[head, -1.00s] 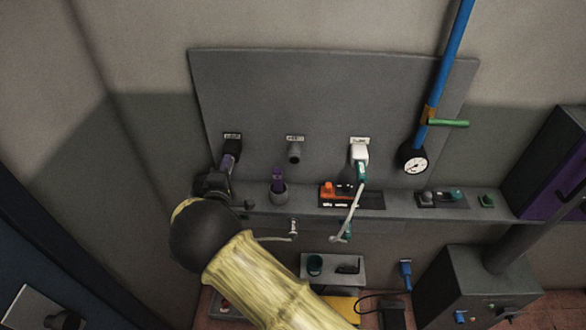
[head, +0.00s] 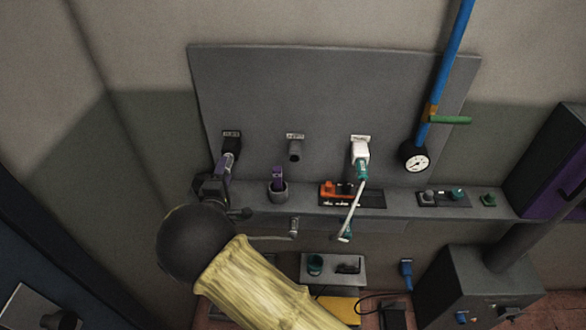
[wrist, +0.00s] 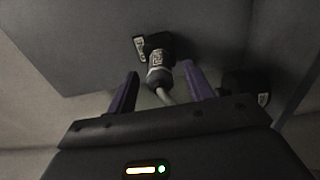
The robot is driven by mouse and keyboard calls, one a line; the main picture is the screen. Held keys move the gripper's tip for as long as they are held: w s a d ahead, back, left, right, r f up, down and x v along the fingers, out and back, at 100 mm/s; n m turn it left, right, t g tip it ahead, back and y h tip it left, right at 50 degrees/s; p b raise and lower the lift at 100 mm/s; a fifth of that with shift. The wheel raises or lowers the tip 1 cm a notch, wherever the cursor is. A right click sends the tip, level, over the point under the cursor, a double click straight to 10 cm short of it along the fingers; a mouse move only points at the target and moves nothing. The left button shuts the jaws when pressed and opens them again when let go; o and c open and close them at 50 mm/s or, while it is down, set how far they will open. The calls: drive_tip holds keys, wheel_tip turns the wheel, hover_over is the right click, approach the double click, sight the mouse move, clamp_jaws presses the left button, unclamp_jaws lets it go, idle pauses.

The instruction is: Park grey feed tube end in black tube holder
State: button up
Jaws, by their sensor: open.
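The black tube holder (head: 231,142) sticks out of the grey wall panel at its left side, under a small label. It also shows in the wrist view (wrist: 154,42). The grey feed tube end (wrist: 158,72), with a pale printed band, sits at the holder's mouth, in line with it and apparently in it; how deep I cannot tell. Its thin pale tube runs back between my fingers. My gripper (wrist: 161,88) is open, with one purple finger on each side of the tube, apart from it. In the head view my gripper (head: 217,180) is just below the holder.
To the right are a bare grey stub (head: 295,151) and a white connector (head: 360,148) with a hanging tube. The shelf (head: 400,207) below carries a cup (head: 279,195) with a purple item and an orange-and-black tray (head: 345,192). A dark part (wrist: 245,88) is right of my fingers.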

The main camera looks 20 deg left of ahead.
drive_tip(key=b+v, duration=0.3)
drive_tip(key=v, duration=1)
drive_tip(key=shift+s+d, duration=0.15)
drive_tip(key=shift+s, duration=0.2)
drive_tip(key=w+d+m+g+h, duration=0.1)
drive_tip(key=w+d+m+g, duration=0.35)
drive_tip(key=w+d, duration=0.4)
drive_tip(key=w+d+m+g, duration=0.3)
drive_tip(key=w+d+m, duration=0.25)
drive_tip(key=d, duration=0.55)
drive_tip(key=s+d+m+g+h, duration=0.1)
drive_tip(key=s+d+m+g, duration=0.2)
drive_tip(key=d, duration=1.1)
drive_tip(key=s+d+m+g+h, duration=0.2)
drive_tip(key=s+d+m+g, duration=0.2)
drive_tip(key=s+d+m, duration=0.3)
drive_tip(key=s+d, duration=0.4)
drive_tip(key=d, duration=0.4)
drive_tip(key=shift+s+r+m, duration=0.25)
drive_tip(key=shift+r+m, duration=0.05)
drive_tip(key=shift+r, duration=0.05)
